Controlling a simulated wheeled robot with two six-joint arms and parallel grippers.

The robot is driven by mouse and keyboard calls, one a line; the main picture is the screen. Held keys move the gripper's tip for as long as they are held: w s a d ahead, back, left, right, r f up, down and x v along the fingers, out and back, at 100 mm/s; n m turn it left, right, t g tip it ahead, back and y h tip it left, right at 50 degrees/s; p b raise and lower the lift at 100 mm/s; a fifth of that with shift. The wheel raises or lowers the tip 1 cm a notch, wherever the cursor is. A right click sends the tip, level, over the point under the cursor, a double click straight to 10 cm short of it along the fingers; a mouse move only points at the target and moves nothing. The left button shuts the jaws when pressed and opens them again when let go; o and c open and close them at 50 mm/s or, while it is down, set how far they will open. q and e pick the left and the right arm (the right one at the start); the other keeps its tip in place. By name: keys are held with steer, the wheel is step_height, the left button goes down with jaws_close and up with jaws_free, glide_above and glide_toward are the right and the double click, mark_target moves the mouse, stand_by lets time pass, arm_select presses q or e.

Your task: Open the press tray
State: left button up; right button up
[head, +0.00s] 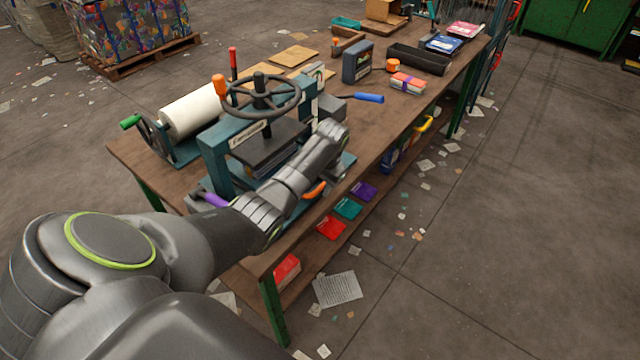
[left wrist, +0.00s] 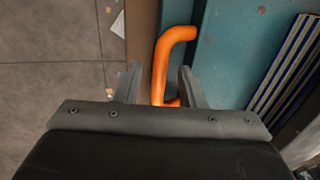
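The press (head: 235,150) is a teal frame with a dark handwheel (head: 262,95) on top, standing on the wooden table. Its orange tray handle (head: 315,190) shows at the front edge, partly behind my left arm. In the left wrist view the bent orange handle (left wrist: 162,65) stands out beside a teal surface (left wrist: 235,50). My left gripper (left wrist: 160,85) is open, with one finger on each side of the handle and gaps showing between. How far the tray is pulled out is hidden by my arm. My right gripper is not in view.
A white roll (head: 193,110) on a cranked stand is left of the press. A blue-handled tool (head: 368,97) and a black bin (head: 418,60) are farther along the table (head: 395,120). Colored packs, such as a red one (head: 331,228), lie on the lower shelf. The floor in front is open, with scattered paper.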

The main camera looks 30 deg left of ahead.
arm_select(q)
jaws_close()
stand_by(0.3)
steer(key=shift+d, duration=0.1)
steer(key=shift+d+p, duration=0.3)
steer(key=shift+p, duration=0.05)
steer(key=s+d+p, duration=0.1)
steer(key=d+p, duration=0.4)
steer(key=d, duration=1.1)
steer(key=shift+s+d+p, duration=0.2)
steer(key=shift+d+p, duration=0.15)
steer(key=shift+d, duration=0.05)
